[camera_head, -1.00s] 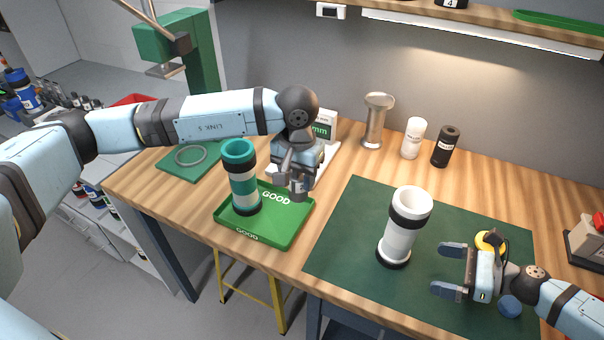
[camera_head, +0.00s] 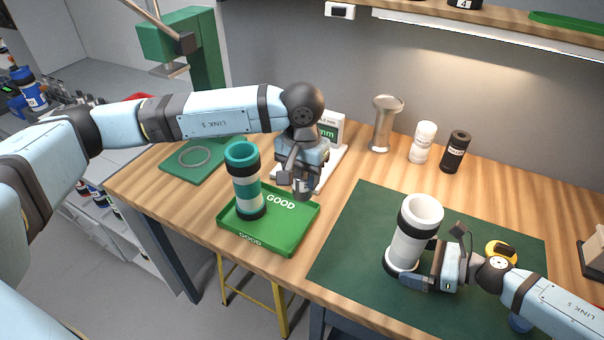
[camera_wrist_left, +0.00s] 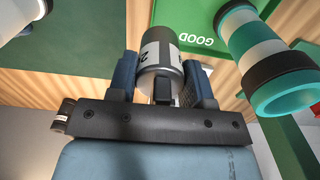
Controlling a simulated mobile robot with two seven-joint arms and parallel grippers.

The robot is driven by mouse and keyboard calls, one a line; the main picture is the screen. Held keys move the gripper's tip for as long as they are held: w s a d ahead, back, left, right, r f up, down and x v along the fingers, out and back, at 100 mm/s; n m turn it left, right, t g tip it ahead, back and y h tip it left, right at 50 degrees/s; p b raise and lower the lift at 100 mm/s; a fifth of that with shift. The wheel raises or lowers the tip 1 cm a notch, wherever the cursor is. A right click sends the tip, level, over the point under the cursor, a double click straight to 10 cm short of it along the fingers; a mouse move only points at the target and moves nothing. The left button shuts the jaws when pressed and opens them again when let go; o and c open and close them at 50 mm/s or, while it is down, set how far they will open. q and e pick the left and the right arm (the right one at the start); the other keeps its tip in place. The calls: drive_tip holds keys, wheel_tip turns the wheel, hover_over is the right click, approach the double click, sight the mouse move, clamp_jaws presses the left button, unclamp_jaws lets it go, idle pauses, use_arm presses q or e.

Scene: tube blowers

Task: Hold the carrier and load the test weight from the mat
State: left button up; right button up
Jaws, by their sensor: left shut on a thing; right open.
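The white carrier (camera_head: 409,245), with a black band and a black base ring, stands upright on the dark green mat (camera_head: 350,235). My right gripper (camera_head: 420,270) is open at the carrier's lower part, with its near finger in front of it. The other finger is mostly hidden, and I cannot tell whether they touch. My left gripper (camera_head: 300,184) is shut on the test weight (camera_wrist_left: 161,55), a grey metal cylinder with a pale label, held near the back right of the green tray. The weight also shows small in the head view (camera_head: 303,190).
A teal and white carrier (camera_head: 246,185) stands on the green GOOD tray (camera_head: 285,240). A yellow round thing (camera_head: 499,252) lies near my right wrist. A metal cylinder (camera_head: 383,125), a white bottle (camera_head: 422,143) and a black bottle (camera_head: 455,152) stand at the back.

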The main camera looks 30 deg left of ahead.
use_arm(q)
drive_tip(key=shift+f, duration=0.35)
use_arm(e)
drive_tip(key=shift+x, duration=0.9)
drive_tip(key=c, duration=0.8)
drive_tip(key=shift+c, duration=0.2)
use_arm(q)
drive_tip(key=w+d+r, duration=0.1)
drive_tip(key=d+r, duration=0.4)
drive_tip(key=d, duration=0.7)
drive_tip(key=w+d+r, duration=0.1)
drive_tip(key=d+r, duration=0.5)
drive_tip(key=d, duration=0.6)
drive_tip(key=shift+d, duration=0.2)
